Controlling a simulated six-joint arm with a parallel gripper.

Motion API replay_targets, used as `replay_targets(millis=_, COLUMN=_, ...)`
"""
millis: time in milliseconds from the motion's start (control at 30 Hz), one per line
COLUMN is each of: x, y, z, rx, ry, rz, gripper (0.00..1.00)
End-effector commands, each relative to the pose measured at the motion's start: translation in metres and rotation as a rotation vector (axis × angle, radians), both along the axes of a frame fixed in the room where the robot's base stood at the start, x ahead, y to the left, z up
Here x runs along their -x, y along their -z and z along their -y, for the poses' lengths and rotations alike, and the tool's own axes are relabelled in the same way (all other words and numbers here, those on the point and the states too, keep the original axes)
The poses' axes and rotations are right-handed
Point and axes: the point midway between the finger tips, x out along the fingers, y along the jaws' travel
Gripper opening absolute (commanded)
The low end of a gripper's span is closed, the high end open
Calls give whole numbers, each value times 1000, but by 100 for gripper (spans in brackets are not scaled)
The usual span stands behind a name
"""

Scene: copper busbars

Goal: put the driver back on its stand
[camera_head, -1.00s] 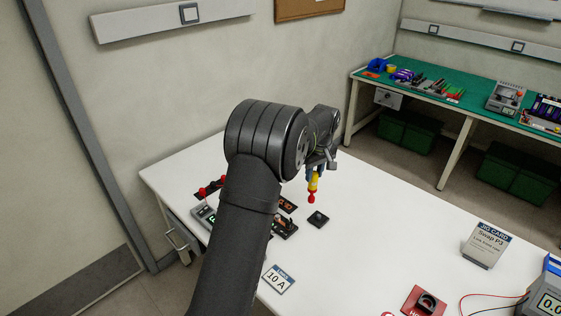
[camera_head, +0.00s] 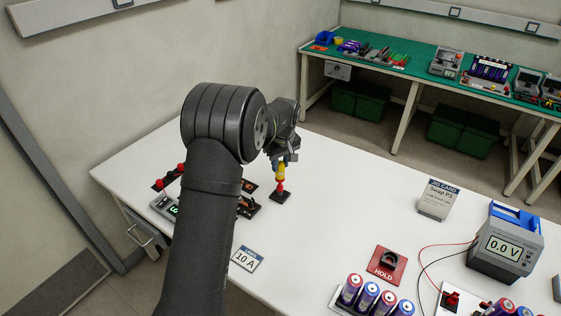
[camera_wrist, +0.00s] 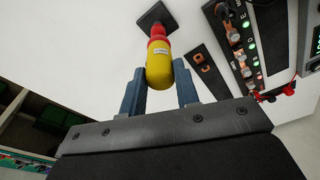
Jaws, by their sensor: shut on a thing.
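The driver (camera_head: 280,173) has a yellow handle with a red end. My gripper (camera_head: 284,160) is shut on its yellow handle and holds it upright, red end down. In the wrist view the driver (camera_wrist: 158,62) sits between the two blue-grey fingers of my gripper (camera_wrist: 159,84). The stand, a small black square block (camera_head: 286,199), lies on the white table directly below the red end. It also shows in the wrist view (camera_wrist: 146,19), partly covered by the driver. I cannot tell whether the red end touches the stand.
A black board with copper busbars and green lights (camera_wrist: 240,45) is close beside the driver, with a dark strip (camera_wrist: 203,66) between. A 10 A card (camera_head: 246,259), a job card (camera_head: 437,200), a red HOLD plate (camera_head: 388,266) and a meter (camera_head: 505,245) stand on the white table.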

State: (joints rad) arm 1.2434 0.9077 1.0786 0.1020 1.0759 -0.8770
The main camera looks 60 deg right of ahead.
Motion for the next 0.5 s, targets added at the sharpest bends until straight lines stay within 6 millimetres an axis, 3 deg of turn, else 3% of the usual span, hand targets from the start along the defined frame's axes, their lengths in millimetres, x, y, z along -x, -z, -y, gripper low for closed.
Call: replay_targets(millis=500, x=0, y=17, z=0, rx=0, ry=-1, rz=0, gripper=0)
